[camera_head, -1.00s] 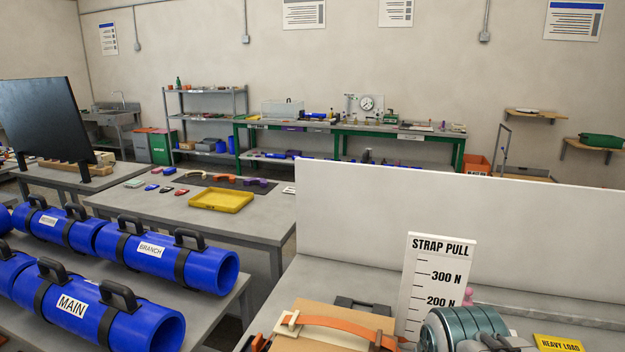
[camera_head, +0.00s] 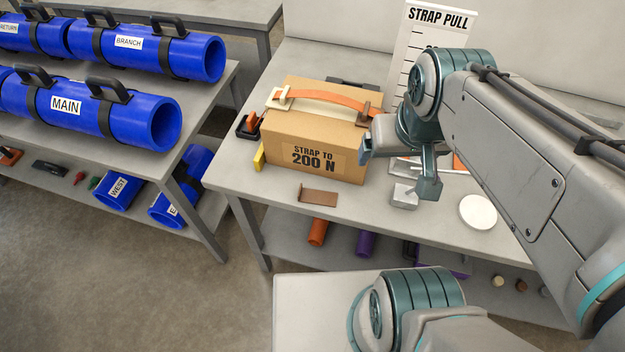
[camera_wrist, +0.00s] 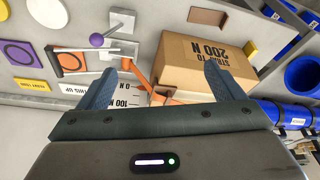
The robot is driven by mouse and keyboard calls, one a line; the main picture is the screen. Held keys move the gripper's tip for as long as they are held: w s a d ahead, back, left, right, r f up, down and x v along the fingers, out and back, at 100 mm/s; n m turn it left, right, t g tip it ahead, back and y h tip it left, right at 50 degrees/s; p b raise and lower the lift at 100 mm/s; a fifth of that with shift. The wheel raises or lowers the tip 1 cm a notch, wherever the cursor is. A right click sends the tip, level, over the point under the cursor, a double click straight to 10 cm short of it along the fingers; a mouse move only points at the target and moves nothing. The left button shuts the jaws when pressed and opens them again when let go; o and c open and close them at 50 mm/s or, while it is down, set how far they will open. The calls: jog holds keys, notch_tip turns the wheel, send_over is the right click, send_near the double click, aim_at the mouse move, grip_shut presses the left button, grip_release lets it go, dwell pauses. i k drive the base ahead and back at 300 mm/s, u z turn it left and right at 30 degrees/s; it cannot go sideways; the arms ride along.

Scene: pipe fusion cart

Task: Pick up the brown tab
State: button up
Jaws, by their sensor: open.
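A flat brown tab (camera_head: 318,196) lies on the bench near its front edge, in front of the cardboard box (camera_head: 290,133) marked "STRAP TO 200 N". It also shows at the top of the wrist view (camera_wrist: 207,17). A second, smaller brown piece (camera_head: 367,113) sits at the right end of the orange strap (camera_head: 318,96) over the box. My gripper (camera_head: 400,172) is open and empty at the box's right side, to the right of the flat tab. In the wrist view the two fingers (camera_wrist: 160,72) are spread apart with the strap's end visible between them.
The "STRAP PULL" board (camera_head: 437,22) stands behind my arm. A grey block (camera_head: 404,196) and a white disc (camera_head: 478,211) lie right of the tab. Blue pipes (camera_head: 135,115) lie on the left table. The bench's front left corner is clear.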

aim_at(311, 197)
jog(key=k, duration=0.5)
jog(key=z, duration=3.3)
jog(key=k, duration=1.8)
jog(key=u, duration=1.55)
jog(key=i, duration=0.5)
